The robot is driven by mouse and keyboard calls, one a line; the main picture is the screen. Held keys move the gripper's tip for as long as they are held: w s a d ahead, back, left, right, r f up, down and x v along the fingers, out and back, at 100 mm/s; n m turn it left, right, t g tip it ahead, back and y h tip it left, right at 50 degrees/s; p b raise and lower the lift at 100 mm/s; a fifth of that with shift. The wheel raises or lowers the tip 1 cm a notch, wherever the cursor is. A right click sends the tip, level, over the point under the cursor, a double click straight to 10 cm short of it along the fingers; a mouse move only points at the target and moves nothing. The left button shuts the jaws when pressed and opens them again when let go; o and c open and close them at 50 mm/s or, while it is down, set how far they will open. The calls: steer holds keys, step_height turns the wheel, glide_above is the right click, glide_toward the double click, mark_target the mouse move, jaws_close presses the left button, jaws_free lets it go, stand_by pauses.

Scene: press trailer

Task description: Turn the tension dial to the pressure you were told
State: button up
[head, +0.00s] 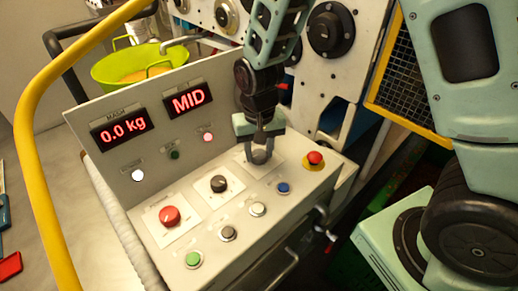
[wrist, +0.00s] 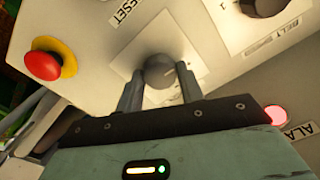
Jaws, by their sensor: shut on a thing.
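My gripper (head: 260,154) is over the sloped control panel (head: 200,245), at its back right part. Its two fingers are shut on a grey round dial (wrist: 158,71), one finger on each side, in the wrist view. The dial sits on a square white plate (wrist: 190,66) with scale marks that are too small to read. In the head view the fingers mostly hide the dial. A red display (head: 188,100) above the panel reads "MID". Another display (head: 124,129), labelled MASH, reads "0.0 kg".
A red emergency button (head: 314,160) on a yellow base stands close right of the gripper. A black knob (head: 218,184) and a red knob (head: 169,216) are to the left. Blue (head: 283,188) and green (head: 194,259) buttons lie in front. A yellow rail (head: 37,150) curves at the left.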

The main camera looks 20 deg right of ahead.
mark_target(259, 154)
stand_by(0.3)
steer(key=o, duration=1)
steer(key=shift+r, duration=0.1)
step_height(259, 154, up, 17)
steer(key=b, duration=0.2)
steer(key=shift+r+b, duration=0.15)
steer(key=shift+b, duration=0.25)
steer(key=s+a+f+n+b, duration=0.1)
steer(key=s+a+f+n, duration=0.1)
steer(key=s, duration=0.4)
steer(key=s+a+f+n+b, duration=0.1)
steer(key=s+a+f+n, duration=0.1)
steer(key=s+f+n, duration=0.2)
steer(key=s+a+f+n+b, duration=0.1)
steer(key=s+f, duration=0.4)
steer(key=s, duration=0.5)
steer(key=shift+s+a+n+y, duration=0.15)
steer(key=shift+a+n, duration=0.2)
steer(key=shift+n, duration=0.3)
steer(key=shift+a+n+y, duration=0.15)
steer(key=shift+a+n, duration=0.2)
steer(key=shift+n, duration=0.3)
